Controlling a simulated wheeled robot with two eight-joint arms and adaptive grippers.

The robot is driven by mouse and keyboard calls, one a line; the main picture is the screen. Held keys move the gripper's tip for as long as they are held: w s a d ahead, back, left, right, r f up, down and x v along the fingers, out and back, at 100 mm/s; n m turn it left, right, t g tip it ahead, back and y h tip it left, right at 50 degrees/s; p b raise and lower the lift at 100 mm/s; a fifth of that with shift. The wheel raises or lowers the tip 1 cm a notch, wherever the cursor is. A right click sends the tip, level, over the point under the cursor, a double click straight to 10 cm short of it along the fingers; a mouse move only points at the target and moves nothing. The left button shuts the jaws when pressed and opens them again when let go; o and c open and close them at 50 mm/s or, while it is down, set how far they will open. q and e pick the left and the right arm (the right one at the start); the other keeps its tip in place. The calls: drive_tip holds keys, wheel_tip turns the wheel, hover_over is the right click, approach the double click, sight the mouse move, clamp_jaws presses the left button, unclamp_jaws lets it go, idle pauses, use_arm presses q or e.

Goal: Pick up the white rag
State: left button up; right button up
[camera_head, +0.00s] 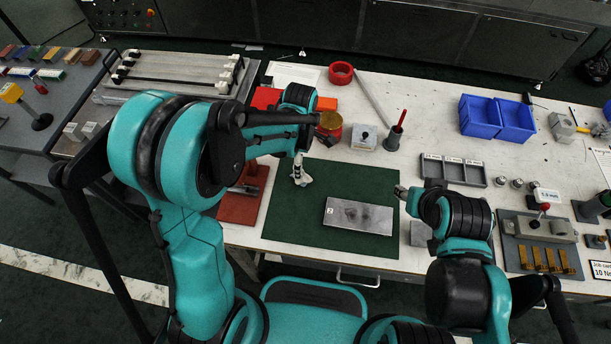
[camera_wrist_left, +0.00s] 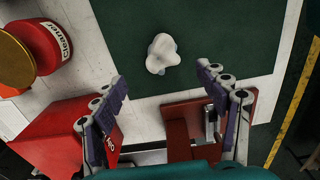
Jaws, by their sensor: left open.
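The white rag (camera_wrist_left: 162,53) is a small crumpled lump on the dark green mat (camera_wrist_left: 120,20) in the left wrist view. My left gripper (camera_wrist_left: 163,78) is open, with its two fingers spread on either side below the rag in that view and nothing between them. In the head view the rag (camera_head: 304,180) shows at the mat's left back part, partly hidden by the left gripper (camera_head: 298,168) right above it. My right gripper (camera_head: 400,191) is beside the mat's right edge; its fingers are too small to tell their opening.
A grey metal plate (camera_head: 358,216) lies on the mat. A red cleaner can (camera_wrist_left: 48,45) and a red box (camera_wrist_left: 62,140) are left of the left gripper. Blue bins (camera_head: 497,118) stand at the right.

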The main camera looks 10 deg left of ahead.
use_arm(q)
wheel_tip(320, 180, down, 3)
drive_tip(key=shift+r+b, duration=0.1)
drive_tip(key=shift+b, duration=0.45)
drive_tip(key=f+b, duration=0.1)
drive_tip(key=f, duration=0.1)
drive_tip(key=f+b, duration=0.1)
drive_tip(key=f, duration=0.2)
drive_tip(key=shift+s+a+b, duration=0.1)
drive_tip(key=shift+s+b, duration=0.1)
drive_tip(key=shift+b, duration=0.1)
drive_tip(key=shift+r, duration=0.15)
drive_tip(key=c, duration=1.1)
drive_tip(key=shift+c, duration=0.2)
drive_tip(key=shift+r, duration=0.1)
drive_tip(key=shift+r+p, duration=0.35)
drive_tip(key=r, duration=0.1)
drive_tip(key=r+p, duration=0.2)
drive_tip(key=r, duration=0.1)
drive_tip(key=shift+d, duration=0.25)
drive_tip(key=s+d+r+p, duration=0.1)
drive_tip(key=d+r+p, duration=0.2)
drive_tip(key=d+r, duration=0.3)
drive_tip(key=d, duration=0.5)
drive_tip(key=shift+s, duration=0.4)
